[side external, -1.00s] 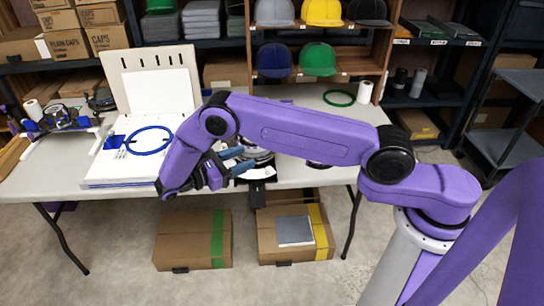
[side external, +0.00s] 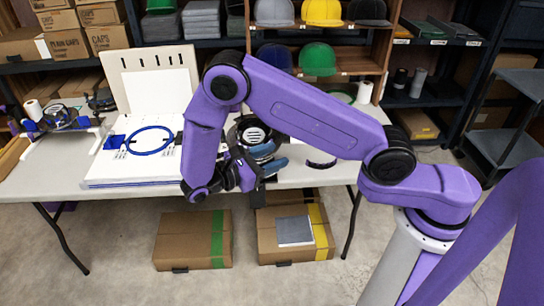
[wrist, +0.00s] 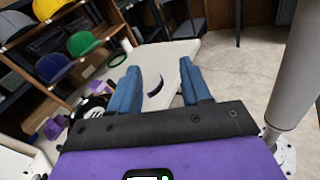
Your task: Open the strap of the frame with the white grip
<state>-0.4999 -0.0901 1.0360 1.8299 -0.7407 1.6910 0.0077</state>
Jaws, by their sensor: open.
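My gripper (side external: 268,161) is open and empty above the front middle of the table; its blue fingers (wrist: 160,75) are spread wide in the wrist view. A round black device with a white slotted face (side external: 254,133) is partly hidden behind my gripper. Part of a black round thing also shows left of the fingers in the wrist view (wrist: 95,106). A dark curved strip (side external: 321,164) lies on the table to the right; it shows between the fingers in the wrist view (wrist: 155,87). I cannot make out which part is the white grip or the strap.
A blue hoop (side external: 151,140) lies on a white board on the left of the table (side external: 60,180). A blue-and-black device (side external: 62,120) stands at the far left. A shelf with caps (side external: 319,58) is behind. Cardboard boxes (side external: 192,240) sit on the floor below.

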